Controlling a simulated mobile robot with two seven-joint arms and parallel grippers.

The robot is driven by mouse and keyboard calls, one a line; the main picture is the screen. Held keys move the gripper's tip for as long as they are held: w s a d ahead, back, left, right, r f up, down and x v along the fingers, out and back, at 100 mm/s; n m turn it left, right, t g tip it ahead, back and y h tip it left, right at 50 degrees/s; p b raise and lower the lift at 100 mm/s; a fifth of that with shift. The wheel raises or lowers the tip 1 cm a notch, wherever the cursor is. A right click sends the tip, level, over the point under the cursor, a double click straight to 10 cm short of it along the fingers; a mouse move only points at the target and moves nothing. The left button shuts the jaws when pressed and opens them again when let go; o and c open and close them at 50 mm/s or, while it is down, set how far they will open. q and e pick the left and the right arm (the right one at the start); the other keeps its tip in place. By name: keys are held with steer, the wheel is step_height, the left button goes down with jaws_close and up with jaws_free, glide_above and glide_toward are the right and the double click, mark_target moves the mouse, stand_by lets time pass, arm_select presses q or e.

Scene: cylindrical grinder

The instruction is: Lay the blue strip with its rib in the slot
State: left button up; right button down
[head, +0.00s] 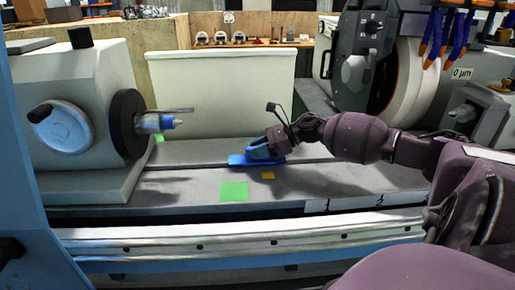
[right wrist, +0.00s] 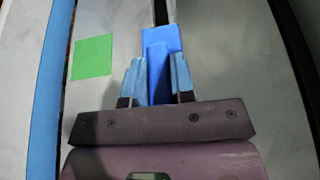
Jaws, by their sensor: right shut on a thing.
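The blue strip (head: 240,160) is at the machine table's long dark slot. My right gripper (head: 266,152) is shut on the strip's raised middle part and reaches it from the right. In the right wrist view, the raised part stands between the light blue fingertips (right wrist: 158,82), and the flat end of the strip (right wrist: 165,32) reaches past them. The strip looks lined up with the slot (right wrist: 160,12), which emerges beyond its far end. The rib underneath is hidden, so I cannot tell whether it sits in the slot. My left gripper is not in view.
The grinding wheel (head: 398,85) is at the back right. A pale panel (head: 222,95) stands behind.

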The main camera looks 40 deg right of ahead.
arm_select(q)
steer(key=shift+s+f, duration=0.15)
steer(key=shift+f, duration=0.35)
arm_select(e)
steer(key=shift+f, duration=0.75)
steer(key=c, duration=0.9)
jaws_free()
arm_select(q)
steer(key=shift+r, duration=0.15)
arm_select(e)
steer(key=v, duration=0.3)
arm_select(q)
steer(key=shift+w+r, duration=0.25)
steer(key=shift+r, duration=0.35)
arm_select(e)
steer(key=v, duration=0.8)
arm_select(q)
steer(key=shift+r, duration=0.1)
